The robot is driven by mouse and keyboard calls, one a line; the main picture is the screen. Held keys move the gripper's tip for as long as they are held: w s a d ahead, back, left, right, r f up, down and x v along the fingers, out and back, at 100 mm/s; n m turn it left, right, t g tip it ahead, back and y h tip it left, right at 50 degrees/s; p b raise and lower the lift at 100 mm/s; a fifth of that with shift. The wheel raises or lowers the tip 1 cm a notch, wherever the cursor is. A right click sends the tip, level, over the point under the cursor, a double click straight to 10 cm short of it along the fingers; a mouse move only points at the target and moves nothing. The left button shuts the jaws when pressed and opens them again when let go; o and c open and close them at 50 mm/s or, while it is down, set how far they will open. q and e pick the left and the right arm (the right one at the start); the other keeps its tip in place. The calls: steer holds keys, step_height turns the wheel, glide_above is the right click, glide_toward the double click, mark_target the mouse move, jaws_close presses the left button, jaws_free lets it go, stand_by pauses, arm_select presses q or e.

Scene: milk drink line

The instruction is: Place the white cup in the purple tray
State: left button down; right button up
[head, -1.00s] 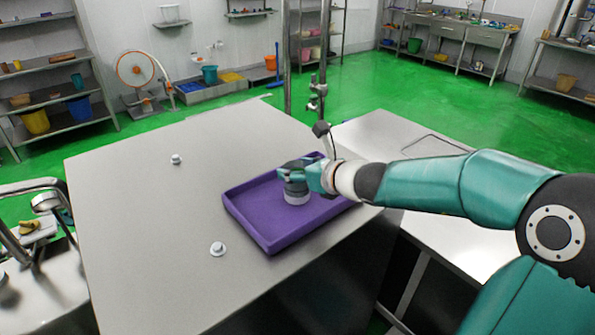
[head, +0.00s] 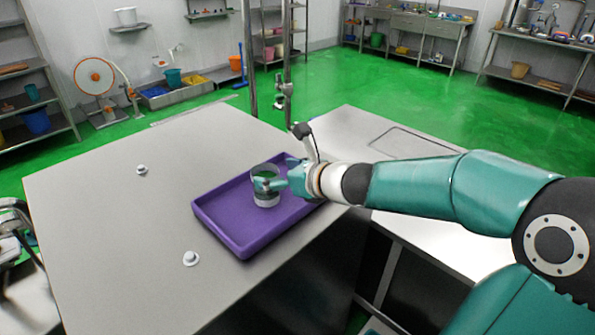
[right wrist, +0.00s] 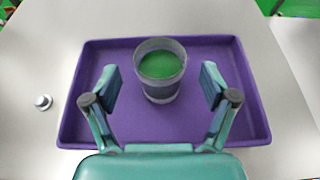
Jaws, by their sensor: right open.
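The cup (head: 265,197) stands upright inside the purple tray (head: 230,226) on the steel table. It looks greyish white, with green showing inside its rim. In the right wrist view the cup (right wrist: 160,91) stands on the floor of the tray (right wrist: 243,125), near its middle. My right gripper (head: 268,184) is at the cup, reaching in from the right and partly covering it. In the right wrist view the gripper (right wrist: 159,84) is open, with one finger on each side of the cup and gaps between.
Two small white knob-like pieces stand on the table left of the tray, one nearer (head: 190,258) and one farther (head: 141,170). A metal stand (head: 285,92) rises behind the tray. The table left of the tray is otherwise clear.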

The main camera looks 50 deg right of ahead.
steer(key=p+v, duration=0.1)
steer(key=v, duration=0.6)
steer(key=shift+s, duration=0.25)
